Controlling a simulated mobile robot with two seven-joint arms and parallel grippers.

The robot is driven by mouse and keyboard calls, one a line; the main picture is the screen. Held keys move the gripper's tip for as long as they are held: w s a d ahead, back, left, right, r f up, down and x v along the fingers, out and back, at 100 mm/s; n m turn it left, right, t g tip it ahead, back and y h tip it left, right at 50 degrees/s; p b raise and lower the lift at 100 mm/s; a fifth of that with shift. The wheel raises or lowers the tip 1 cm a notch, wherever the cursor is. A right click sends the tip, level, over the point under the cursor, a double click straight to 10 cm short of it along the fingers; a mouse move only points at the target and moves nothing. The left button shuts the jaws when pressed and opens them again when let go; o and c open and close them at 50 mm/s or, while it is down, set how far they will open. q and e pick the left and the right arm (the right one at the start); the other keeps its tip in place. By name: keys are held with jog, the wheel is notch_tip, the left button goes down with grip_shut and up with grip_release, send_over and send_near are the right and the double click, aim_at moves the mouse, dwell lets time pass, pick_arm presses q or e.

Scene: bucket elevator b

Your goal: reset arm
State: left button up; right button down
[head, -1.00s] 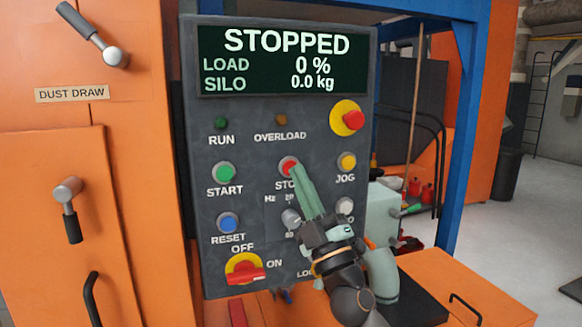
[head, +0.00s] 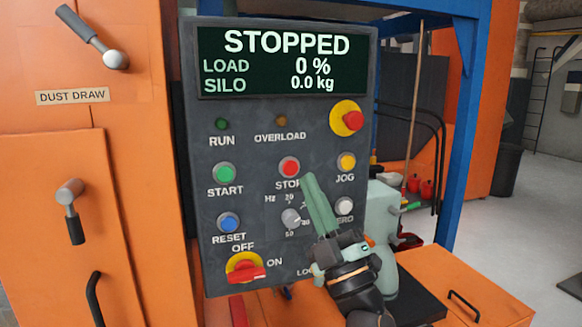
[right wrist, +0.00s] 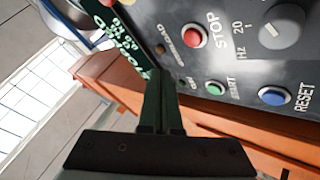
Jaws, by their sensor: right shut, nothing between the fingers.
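My right gripper (head: 308,180) is in front of the control panel (head: 205,130), its green fingers shut with nothing between them. In the head view its tips are just right of and below the red STOP button (head: 289,167), which shows uncovered. In the right wrist view the shut fingers (right wrist: 162,75) point toward the panel, and the STOP button (right wrist: 194,36) is apart from them. The panel's screen (head: 287,60) reads STOPPED, LOAD 0 %, SILO 0.0 kg. My left gripper is not in view.
The panel also carries a green START button (head: 223,173), blue RESET button (head: 228,222), red-yellow knob (head: 346,118), grey Hz dial (head: 291,217) and red-yellow switch (head: 245,267). An orange cabinet (head: 60,200) with handles stands left. A blue post (head: 459,130) stands right.

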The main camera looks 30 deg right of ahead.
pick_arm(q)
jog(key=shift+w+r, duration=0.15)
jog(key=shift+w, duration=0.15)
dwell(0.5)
pick_arm(e)
jog(key=w+a+f+m+g+p, duration=0.1)
jog(key=a+f+m+g+p, duration=0.2)
jog(key=f, duration=1)
jog(key=w+f+m+g+p, duration=0.1)
jog(key=f+m+g, duration=0.35)
jog(key=f, duration=0.85)
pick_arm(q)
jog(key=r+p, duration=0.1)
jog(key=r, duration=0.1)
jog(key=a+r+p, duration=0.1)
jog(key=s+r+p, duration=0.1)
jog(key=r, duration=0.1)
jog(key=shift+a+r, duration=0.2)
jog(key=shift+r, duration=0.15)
pick_arm(e)
jog(key=s+a+f+m+g+y, duration=0.1)
jog(key=s+a+f+g, duration=0.4)
jog(key=s+f, duration=0.4)
jog(key=s+a+f+m+g+y, duration=0.1)
jog(key=s+a+f+g, duration=0.3)
jog(key=s+f, duration=0.6)
notch_tip(320, 180, down, 5)
jog(key=shift+s+a+r+g+y, duration=0.1)
jog(key=shift+s+a+g+y, duration=0.25)
jog(key=shift+g+y, duration=0.4)
